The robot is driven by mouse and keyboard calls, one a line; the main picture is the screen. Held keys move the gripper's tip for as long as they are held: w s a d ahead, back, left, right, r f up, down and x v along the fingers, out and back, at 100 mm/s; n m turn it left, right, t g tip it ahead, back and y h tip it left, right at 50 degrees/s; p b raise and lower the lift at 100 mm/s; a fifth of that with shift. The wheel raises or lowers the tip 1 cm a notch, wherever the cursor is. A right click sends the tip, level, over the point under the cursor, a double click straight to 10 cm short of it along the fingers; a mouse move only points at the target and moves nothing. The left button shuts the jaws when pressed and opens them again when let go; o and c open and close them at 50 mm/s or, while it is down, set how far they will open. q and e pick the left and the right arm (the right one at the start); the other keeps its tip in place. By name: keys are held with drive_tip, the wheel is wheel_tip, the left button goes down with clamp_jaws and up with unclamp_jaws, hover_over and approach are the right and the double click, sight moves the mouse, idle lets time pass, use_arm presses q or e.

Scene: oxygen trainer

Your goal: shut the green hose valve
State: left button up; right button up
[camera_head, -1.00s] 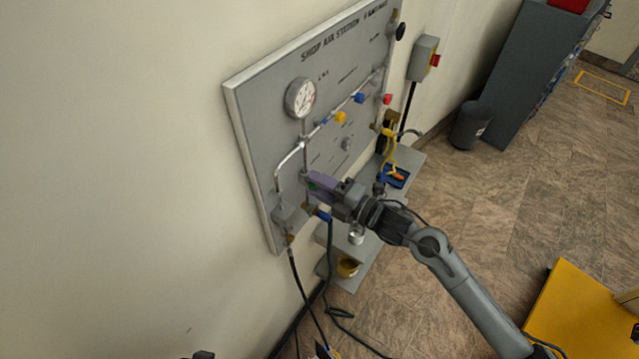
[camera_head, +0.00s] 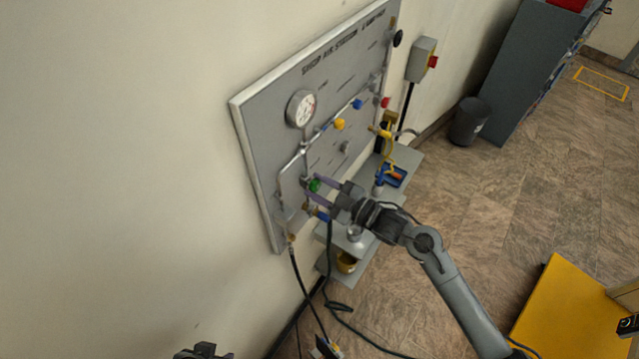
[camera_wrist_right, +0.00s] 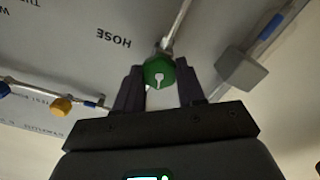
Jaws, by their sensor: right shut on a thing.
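The green hose valve (camera_head: 315,185) is a round green knob low on the grey wall panel (camera_head: 262,120), below the pressure gauge. My right gripper (camera_head: 311,189) reaches it from the right, with one purple finger above the knob and one below. In the right wrist view, the green knob (camera_wrist_right: 159,73), with a white mark on its face, sits between the two dark fingers, which are shut on it. The word HOSE is printed beside it. A dark part at the bottom edge (camera_head: 204,352) looks like my left gripper; its fingers cannot be made out.
A gauge (camera_head: 301,108), yellow knob (camera_head: 339,124), blue knob (camera_head: 357,104) and red knob (camera_head: 385,102) are on the panel. A switch box (camera_head: 421,58) is right of the panel.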

drive_tip(key=m+p, duration=0.1)
drive_tip(key=m, duration=0.2)
drive_tip(key=shift+r, duration=0.1)
drive_tip(key=shift+m+p, duration=0.3)
drive_tip(key=shift+m, duration=0.2)
drive_tip(key=o, duration=1.1)
drive_tip(key=shift+c, duration=0.2)
